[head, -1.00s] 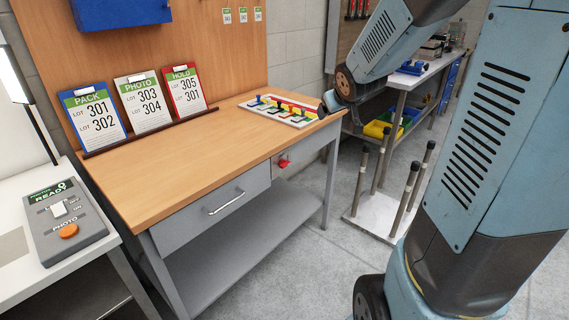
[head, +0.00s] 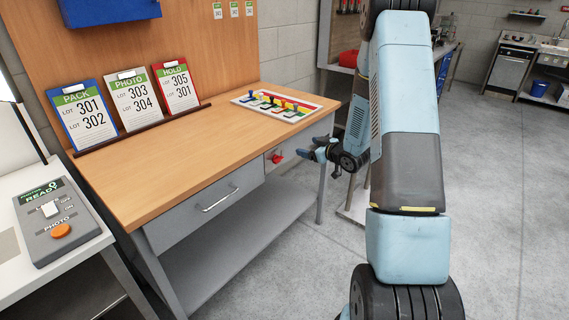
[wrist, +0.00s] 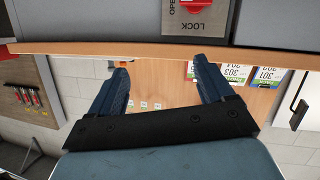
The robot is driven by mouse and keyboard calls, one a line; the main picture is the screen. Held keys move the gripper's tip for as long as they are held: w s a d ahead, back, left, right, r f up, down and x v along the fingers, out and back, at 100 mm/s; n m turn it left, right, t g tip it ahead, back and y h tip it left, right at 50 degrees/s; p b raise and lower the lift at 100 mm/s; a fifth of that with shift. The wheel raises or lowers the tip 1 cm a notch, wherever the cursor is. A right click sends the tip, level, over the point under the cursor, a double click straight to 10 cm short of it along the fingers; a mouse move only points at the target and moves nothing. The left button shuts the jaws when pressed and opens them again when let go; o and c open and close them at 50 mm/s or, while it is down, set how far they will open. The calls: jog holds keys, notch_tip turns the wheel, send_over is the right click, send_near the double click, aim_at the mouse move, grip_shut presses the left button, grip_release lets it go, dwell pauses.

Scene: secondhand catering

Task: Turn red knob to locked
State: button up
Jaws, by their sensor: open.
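The red knob (head: 277,157) sits on the grey front of the workbench, right of the drawer handle. In the wrist view, part of the red knob (wrist: 191,4) shows at the top edge, on a grey plate (wrist: 197,20) with the words OPEN and LOCK. The knob's top is cut off there, and I cannot tell which word it points to. My gripper (head: 311,148) is in front of the bench, to the right of the knob and apart from it. In the wrist view my gripper (wrist: 161,68) has its two fingers spread with nothing between them.
The drawer handle (head: 220,199) sticks out left of the knob. A board with coloured-handled pieces (head: 277,106) lies on the wooden benchtop (head: 178,160) above. A grey control box (head: 58,222) stands at the left. The floor in front is open.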

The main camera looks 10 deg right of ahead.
aim_at(280, 161)
jog(key=s+f+t+y, duration=0.1)
jog(key=s+f+y, duration=0.35)
jog(key=f, duration=0.55)
jog(key=x, duration=1.4)
jog(key=shift+a, duration=0.25)
jog(key=shift+d, duration=0.15)
jog(key=c, duration=1)
